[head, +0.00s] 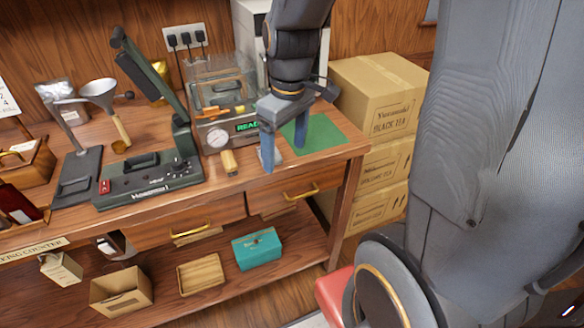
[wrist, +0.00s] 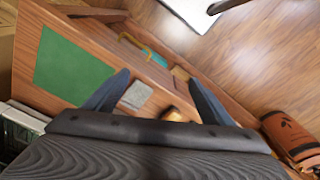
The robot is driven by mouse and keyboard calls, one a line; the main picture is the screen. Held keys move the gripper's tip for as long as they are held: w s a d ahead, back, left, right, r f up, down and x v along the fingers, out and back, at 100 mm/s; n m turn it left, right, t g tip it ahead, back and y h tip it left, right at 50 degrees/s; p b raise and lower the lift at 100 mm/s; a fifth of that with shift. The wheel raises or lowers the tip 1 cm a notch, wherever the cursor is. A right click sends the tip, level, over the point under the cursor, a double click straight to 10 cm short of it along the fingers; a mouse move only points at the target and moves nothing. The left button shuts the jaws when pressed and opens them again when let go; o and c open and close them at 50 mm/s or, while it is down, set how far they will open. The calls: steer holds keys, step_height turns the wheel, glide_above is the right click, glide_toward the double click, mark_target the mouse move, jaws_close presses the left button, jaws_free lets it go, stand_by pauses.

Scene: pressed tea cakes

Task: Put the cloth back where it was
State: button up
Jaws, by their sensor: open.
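A small folded grey cloth (wrist: 136,95) lies flat on the wooden counter (wrist: 105,40) in the wrist view, beside the green mat (wrist: 75,65). In the head view the green mat (head: 322,135) lies near the counter's right end, and the cloth is mostly hidden by my fingers. My gripper (head: 284,156) points down over the counter at the mat's left edge. In the wrist view my gripper (wrist: 155,78) has its fingers wide apart. The cloth shows between them, nearer the left finger. Nothing is seen gripped. I cannot tell whether the fingertips touch the counter.
A small wooden-handled tool (head: 228,162) stands just left of my gripper. Behind it is a clear-cased device (head: 222,100) with a lit display. A dark green press (head: 150,180) stands further left. Cartons (head: 378,95) are stacked right. A teal box (head: 257,248) sits on the lower shelf.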

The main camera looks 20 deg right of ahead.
steer(key=s+f+m, duration=0.1)
steer(key=s+m, duration=0.4)
steer(key=shift+s+a+f+m, duration=0.3)
steer(key=shift+s+f, duration=0.1)
stand_by(0.9)
